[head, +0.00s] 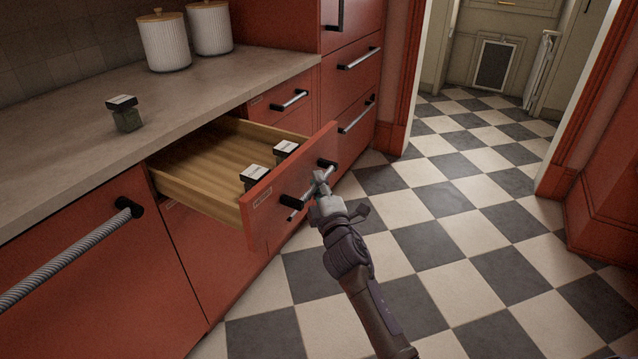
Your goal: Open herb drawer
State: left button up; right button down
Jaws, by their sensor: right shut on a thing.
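A red-fronted drawer (262,215) with a wooden inside stands pulled well out from the cabinet below the counter. Two small jars with pale lids stand in it near its front: one jar (254,178) at the left and another (285,152) farther right. My right gripper (319,184) is at the drawer's front, shut on its bar handle (297,211). The gripper hides part of the handle. My left gripper is not in view.
A herb jar (126,116) stands on the counter (60,165) above. Two white ribbed canisters (165,42) stand at the back. Other closed red drawers (352,75) are to the right. The checkered floor (450,200) is clear.

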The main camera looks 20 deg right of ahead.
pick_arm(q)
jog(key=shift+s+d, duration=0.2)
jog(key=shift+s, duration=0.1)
pick_arm(e)
jog(key=shift+s+d+f, duration=0.1)
jog(key=shift+s+d, duration=0.05)
jog(key=shift+s, duration=0.1)
jog(key=c, duration=1.1)
grip_release()
jog(key=s+a+f, duration=0.1)
jog(key=s, duration=1)
jog(key=shift+s+a+f, duration=0.3)
jog(key=shift+s, duration=0.1)
